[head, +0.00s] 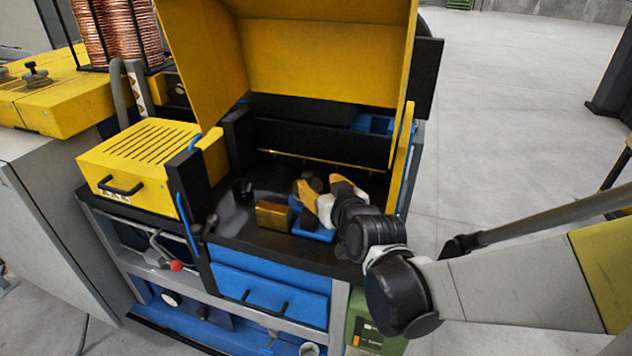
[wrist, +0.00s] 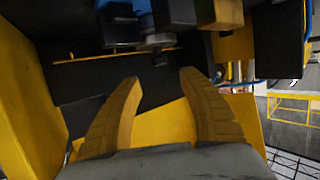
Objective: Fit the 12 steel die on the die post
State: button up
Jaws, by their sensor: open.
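My gripper (head: 320,186) reaches from the right into the machine under the raised yellow hood. Its two tan fingers are spread, and in the wrist view the gap between the fingertips (wrist: 160,78) is empty. A grey round steel piece (wrist: 157,39) lies beyond the fingertips in the wrist view, beside a blue part. I cannot tell whether either piece is the 12 steel die or the die post, and no marking is readable.
A brass-coloured block (head: 274,216) and a blue tray (head: 306,232) are close to my gripper on the dark machine bed. The yellow hood (head: 310,55) stands above, with a yellow slotted box (head: 138,150) at left. Open floor lies to the right.

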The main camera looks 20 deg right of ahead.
jog(key=shift+v, duration=1.45)
jog(key=s+f+g, duration=0.2)
jog(key=s+g, duration=0.1)
jog(key=s, duration=0.6)
jog(key=s+f+g, duration=0.2)
jog(key=s+g, duration=0.2)
jog(key=s, duration=0.5)
jog(key=shift+s+a+g+h, duration=0.15)
jog(key=shift+a+g+h, duration=0.05)
jog(key=shift+g+h, duration=0.1)
